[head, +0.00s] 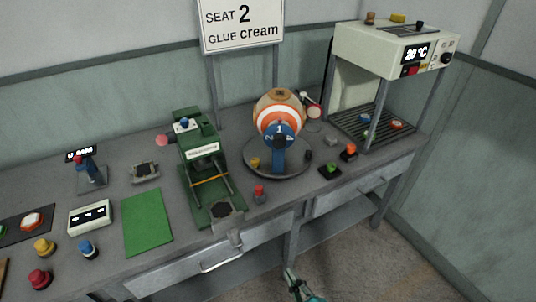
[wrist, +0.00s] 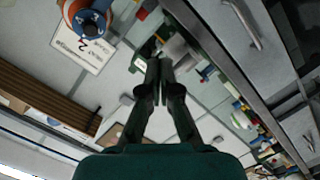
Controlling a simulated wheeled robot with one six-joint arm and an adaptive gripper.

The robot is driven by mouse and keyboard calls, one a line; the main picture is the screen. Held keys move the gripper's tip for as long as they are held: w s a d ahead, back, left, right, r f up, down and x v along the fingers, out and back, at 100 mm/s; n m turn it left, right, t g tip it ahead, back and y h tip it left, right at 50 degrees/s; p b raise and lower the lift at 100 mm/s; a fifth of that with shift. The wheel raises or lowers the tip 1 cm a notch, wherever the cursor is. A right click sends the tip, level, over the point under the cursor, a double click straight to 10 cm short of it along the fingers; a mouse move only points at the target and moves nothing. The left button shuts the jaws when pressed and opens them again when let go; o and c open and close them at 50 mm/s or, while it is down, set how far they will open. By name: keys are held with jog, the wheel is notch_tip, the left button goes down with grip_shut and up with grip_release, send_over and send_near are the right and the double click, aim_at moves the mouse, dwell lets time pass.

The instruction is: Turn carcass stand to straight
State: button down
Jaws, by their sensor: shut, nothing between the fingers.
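The carcass stand is a round dark turntable (head: 262,170) on the bench. It holds an upright ball (head: 279,105) with orange and white rings and a brown top. A blue numbered piece (head: 281,137) faces the front, with the 1 in the middle and a 2 and 4 beside it. The ball also shows at the top left of the wrist view (wrist: 84,18). My gripper (head: 291,275) is low in front of the bench, apart from the stand. In the wrist view its fingers (wrist: 158,64) are together and empty.
A green press (head: 196,160) stands left of the turntable. A red-topped peg (head: 259,193) and green and orange buttons stand close in front and right. A heater-like machine (head: 393,50) is at the back right. Drawers (head: 345,195) line the bench front. The sign (head: 242,26) hangs behind.

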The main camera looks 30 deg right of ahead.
jog(key=w+d+r+n, duration=0.1)
jog(key=w+r+n, duration=0.1)
jog(key=w, duration=0.4)
jog(key=w+d+r+n, duration=0.1)
jog(key=w+r+n, duration=0.15)
jog(key=w, duration=0.45)
jog(key=n+t+h, duration=0.1)
jog(key=n+h, duration=0.1)
jog(key=n, duration=0.1)
send_near(265, 137)
jog(key=s+a, duration=0.3)
jog(key=a, duration=0.1)
jog(key=w+d, duration=0.1)
jog(key=w, duration=0.9)
jog(key=s+d, duration=0.2)
jog(key=d, duration=0.1)
jog(key=shift+s+d+f, duration=0.1)
jog(key=shift+d, duration=0.25)
